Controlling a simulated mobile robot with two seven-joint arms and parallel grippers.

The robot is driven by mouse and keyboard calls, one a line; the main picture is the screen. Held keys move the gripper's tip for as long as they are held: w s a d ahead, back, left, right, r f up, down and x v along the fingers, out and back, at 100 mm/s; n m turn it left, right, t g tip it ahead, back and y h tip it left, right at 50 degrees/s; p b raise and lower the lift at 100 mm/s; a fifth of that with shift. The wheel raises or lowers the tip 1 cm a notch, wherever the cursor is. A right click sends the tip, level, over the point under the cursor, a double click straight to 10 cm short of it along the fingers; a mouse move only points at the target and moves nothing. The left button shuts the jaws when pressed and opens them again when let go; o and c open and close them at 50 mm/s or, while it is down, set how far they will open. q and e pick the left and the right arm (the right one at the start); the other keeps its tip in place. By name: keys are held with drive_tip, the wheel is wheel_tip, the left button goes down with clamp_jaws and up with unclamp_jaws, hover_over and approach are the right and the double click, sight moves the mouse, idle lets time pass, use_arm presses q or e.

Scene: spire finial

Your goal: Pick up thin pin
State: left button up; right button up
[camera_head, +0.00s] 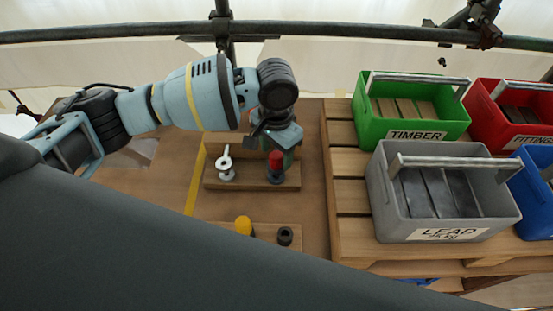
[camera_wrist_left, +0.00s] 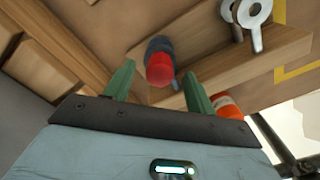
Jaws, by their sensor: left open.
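A dark pin-like piece with a red top (camera_head: 276,161) stands on a wooden block (camera_head: 252,181). I cannot tell for certain that it is the thin pin. It also shows in the left wrist view (camera_wrist_left: 159,67). My left gripper (camera_head: 274,146) is over it, pointing down. In the left wrist view my left gripper (camera_wrist_left: 158,72) is open, with green fingers apart on either side of the red top. Nothing shows as held. A pale metal eye piece (camera_head: 226,166) stands to the left on the same block. My right gripper is not in view.
A yellow-topped piece (camera_head: 243,225) and a black ring-like piece (camera_head: 285,236) sit nearer on another board. Green (camera_head: 414,108) and grey (camera_head: 443,193) crates stand on a pallet to the right. A scaffold pole (camera_head: 350,31) crosses the back.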

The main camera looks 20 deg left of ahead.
use_arm(q)
drive_tip(key=shift+f, duration=0.95)
drive_tip(key=c, duration=1.1)
drive_tip(key=shift+o, duration=0.2)
wheel_tip(320, 180, up, 10)
drive_tip(key=shift+r+p, duration=0.1)
drive_tip(key=shift+p, duration=0.35)
